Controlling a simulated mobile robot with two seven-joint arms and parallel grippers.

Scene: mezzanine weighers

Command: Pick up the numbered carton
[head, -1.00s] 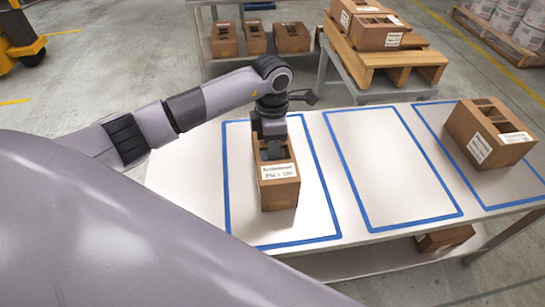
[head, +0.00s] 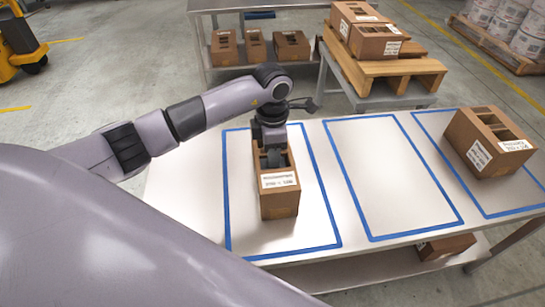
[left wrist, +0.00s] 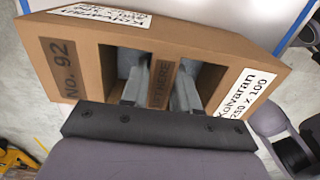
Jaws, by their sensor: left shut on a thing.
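The carton (head: 279,207) is a brown open-topped box with a white label on its side. It stands upright on the left blue-outlined area of the white table. In the left wrist view the carton (left wrist: 220,55) carries "No. 92" at one end and a printed centre strip between two openings. My left gripper (head: 274,158) comes down from above into the carton's top. In the left wrist view my left gripper (left wrist: 158,94) has one finger in each opening and is shut on the centre strip. The fingertips are partly hidden inside. My right gripper is not in view.
Another brown carton (head: 490,143) stands in the right outlined area of the table (head: 180,200); the middle area is empty. Cartons sit on a wooden pallet (head: 390,73) behind, on a back shelf, and one (head: 446,247) below the table.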

